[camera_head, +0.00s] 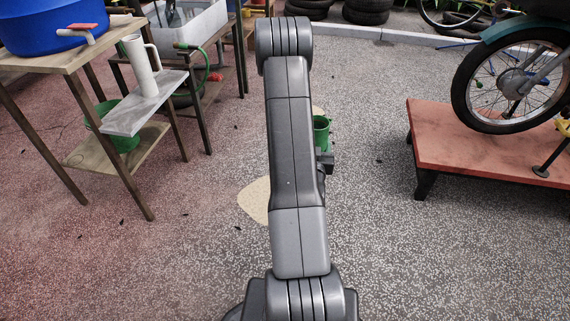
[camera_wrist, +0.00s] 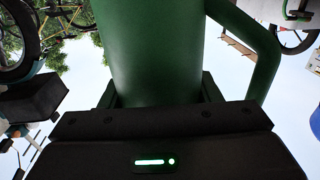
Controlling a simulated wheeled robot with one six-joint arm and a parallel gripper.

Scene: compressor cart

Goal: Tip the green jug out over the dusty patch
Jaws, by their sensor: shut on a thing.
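The green jug (camera_head: 321,131) shows beside my arm in the head view, above the ground and partly hidden by the arm. In the wrist view the jug (camera_wrist: 150,45) fills the middle, with its handle (camera_wrist: 262,45) on the right. My gripper (camera_wrist: 158,92) is shut on the jug's body. The jug's mouth and contents are not clear, and I cannot tell its exact tilt. The dusty patch (camera_head: 255,201) is a pale sandy area on the speckled ground, left of my arm and partly hidden behind it.
A white jug (camera_head: 141,66) stands on a grey board (camera_head: 143,105) at left, with a green bucket (camera_head: 122,138) below. A blue tub (camera_head: 50,28) sits on a wooden table (camera_head: 88,52). A red platform (camera_head: 480,150) carries a bike (camera_head: 510,80) at right. Ground around the patch is mostly clear.

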